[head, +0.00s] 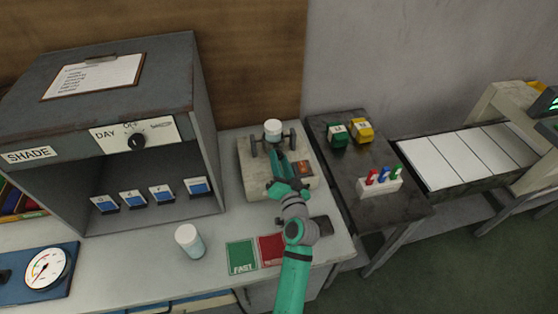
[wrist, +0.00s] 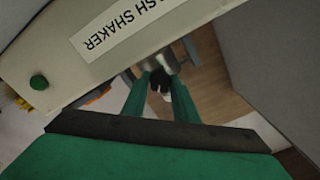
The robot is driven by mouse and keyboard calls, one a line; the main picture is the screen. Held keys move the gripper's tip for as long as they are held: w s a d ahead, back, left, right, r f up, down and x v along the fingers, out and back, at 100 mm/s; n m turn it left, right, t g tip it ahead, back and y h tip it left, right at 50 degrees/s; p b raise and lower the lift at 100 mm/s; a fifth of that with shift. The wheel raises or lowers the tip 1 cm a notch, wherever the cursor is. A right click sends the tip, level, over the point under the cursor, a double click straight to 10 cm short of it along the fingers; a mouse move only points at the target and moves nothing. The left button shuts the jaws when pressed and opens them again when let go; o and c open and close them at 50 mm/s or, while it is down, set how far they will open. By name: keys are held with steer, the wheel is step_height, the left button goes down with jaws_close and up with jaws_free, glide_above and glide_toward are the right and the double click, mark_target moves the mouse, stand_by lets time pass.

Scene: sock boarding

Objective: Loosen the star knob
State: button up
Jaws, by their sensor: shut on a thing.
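The wash shaker (head: 249,182) is a beige box on the bench, with a white-topped bottle (head: 273,126) held between dark posts at its back. My gripper (head: 282,158) reaches over the shaker from the front, with its fingers near the bottle clamp. In the wrist view, the green fingers (wrist: 160,77) close on a small dark knob (wrist: 160,84) beside the clamp. The knob's star shape is not clear, and it is hidden in the head view. The shaker's "WASH SHAKER" label (wrist: 122,24) appears upside down in the wrist view.
A grey shade cabinet (head: 205,125) stands left of the shaker. A white-capped jar (head: 189,240) and green and red cards (head: 242,256) are on the bench in front. A dark side table (head: 345,185) at right holds green and yellow blocks and a white rack (head: 379,185).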

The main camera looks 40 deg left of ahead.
steer(key=n, duration=0.5)
stand_by(0.6)
steer(key=shift+d, duration=0.1)
steer(key=o, duration=1)
steer(key=shift+s, duration=0.1)
steer(key=v, duration=1)
steer(key=shift+s+d, duration=0.1)
steer(key=shift+d, duration=0.3)
